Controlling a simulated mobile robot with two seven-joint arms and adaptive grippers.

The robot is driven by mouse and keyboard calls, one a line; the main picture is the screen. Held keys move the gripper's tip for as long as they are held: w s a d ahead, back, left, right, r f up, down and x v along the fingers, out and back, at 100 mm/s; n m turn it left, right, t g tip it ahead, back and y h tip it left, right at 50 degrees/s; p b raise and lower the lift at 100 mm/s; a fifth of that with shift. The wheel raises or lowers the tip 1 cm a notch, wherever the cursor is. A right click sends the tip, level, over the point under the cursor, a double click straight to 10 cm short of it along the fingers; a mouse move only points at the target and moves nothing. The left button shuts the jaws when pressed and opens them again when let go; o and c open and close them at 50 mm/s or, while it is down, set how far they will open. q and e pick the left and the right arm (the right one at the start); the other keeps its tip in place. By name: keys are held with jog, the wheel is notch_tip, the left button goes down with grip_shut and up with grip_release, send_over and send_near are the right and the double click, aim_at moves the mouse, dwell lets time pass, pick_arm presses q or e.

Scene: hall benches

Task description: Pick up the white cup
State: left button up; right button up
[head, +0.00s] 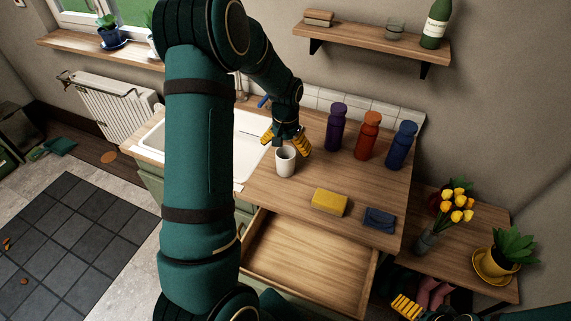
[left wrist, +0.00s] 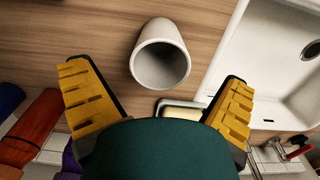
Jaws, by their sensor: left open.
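The white cup (head: 285,162) stands upright on the wooden counter (head: 270,192), close to the sink. In the left wrist view the cup (left wrist: 160,52) shows its open rim and looks empty. My left gripper (head: 286,141) is just above and behind the cup, pointing down. Its yellow-padded fingers are open and apart, with nothing between them. In the left wrist view the cup lies ahead of the gap between the fingers (left wrist: 157,90). My right gripper (head: 406,306) shows only partly at the bottom right, and its jaws are unclear.
Purple (head: 336,126), red (head: 367,136) and blue (head: 400,145) bottles stand right of the cup. A yellow sponge-like block (head: 329,202) and a dark blue pouch (head: 380,218) lie nearer the front. An open, empty drawer (head: 308,262) juts out below. The white sink (head: 247,145) is left.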

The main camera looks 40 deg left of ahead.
aim_at(286, 158)
pick_arm(q)
notch_tip(286, 158, down, 5)
jog(key=shift+r+b, duration=0.2)
jog(key=shift+b, duration=0.1)
jog(key=c, duration=1.3)
jog(key=shift+o, duration=0.2)
